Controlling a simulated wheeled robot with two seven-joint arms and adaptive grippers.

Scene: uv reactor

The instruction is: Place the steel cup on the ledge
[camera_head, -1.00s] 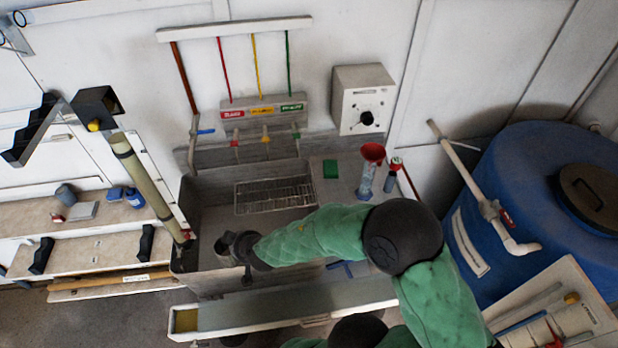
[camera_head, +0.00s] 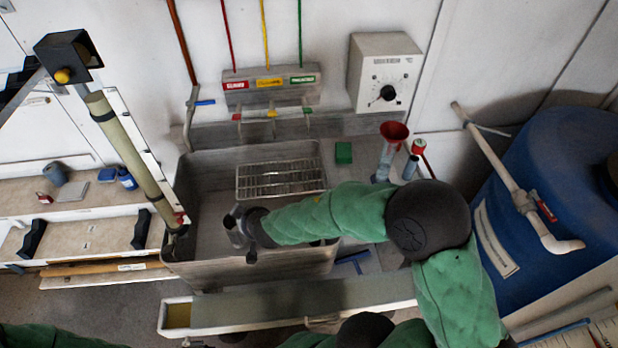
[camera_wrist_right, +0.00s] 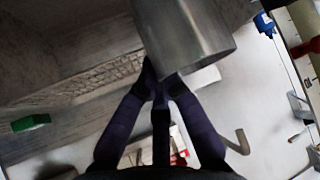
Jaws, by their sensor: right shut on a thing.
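The steel cup (camera_head: 234,231) is in my right gripper (camera_head: 246,238), over the front part of the steel basin in the head view. In the right wrist view the cup (camera_wrist_right: 190,32) is a grey metal cylinder, tilted, between the dark fingers of the right gripper (camera_wrist_right: 160,88). I cannot tell its exact height above the basin. A flat steel ledge (camera_head: 352,178) runs along the basin's right side; which ledge the task means is not clear. My left gripper is out of view; only a green sleeve shows at the lower left.
A wire rack (camera_head: 280,178) lies at the back of the basin (camera_head: 205,185). A green block (camera_head: 343,153), a red funnel (camera_head: 394,131) and a tube stand at right. A long pale pipe (camera_head: 130,155) slants down at the left. A blue barrel (camera_head: 570,180) is far right.

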